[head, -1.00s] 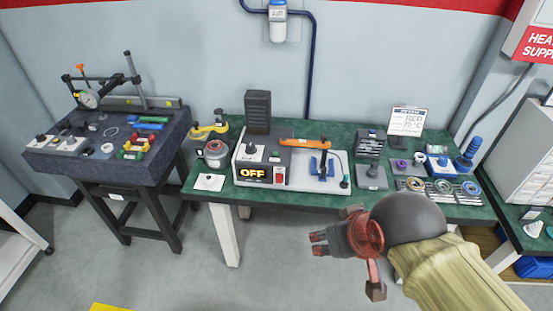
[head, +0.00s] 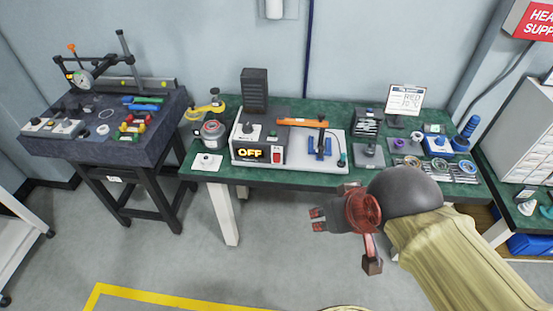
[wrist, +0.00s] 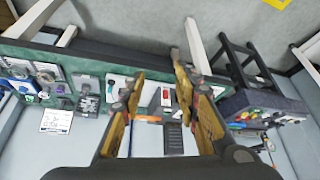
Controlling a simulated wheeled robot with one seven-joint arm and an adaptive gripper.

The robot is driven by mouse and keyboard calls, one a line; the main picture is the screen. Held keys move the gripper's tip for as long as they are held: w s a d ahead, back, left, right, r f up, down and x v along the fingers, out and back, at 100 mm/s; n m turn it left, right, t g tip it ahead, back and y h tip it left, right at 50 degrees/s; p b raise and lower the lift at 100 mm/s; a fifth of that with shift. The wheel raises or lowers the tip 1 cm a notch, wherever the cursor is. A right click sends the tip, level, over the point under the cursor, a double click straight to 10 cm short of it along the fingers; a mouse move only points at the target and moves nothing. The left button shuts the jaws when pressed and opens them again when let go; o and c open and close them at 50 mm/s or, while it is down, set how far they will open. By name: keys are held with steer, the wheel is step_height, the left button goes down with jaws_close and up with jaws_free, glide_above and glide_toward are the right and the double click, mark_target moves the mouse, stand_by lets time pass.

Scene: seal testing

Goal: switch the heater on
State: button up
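A red switch (head: 276,156) sits right of the display, and a black knob is on top. In the wrist view the red switch (wrist: 166,97) shows between my fingers, some way beyond them. My gripper (head: 362,226) is in front of the bench, right of the unit and apart from it. In the wrist view my gripper (wrist: 158,72) is open with two spread fingers and nothing between them.
A dark stone table (head: 60,148) is farther left. Floor in front is clear.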

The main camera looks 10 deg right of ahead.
jaws_close()
stand_by(1.4)
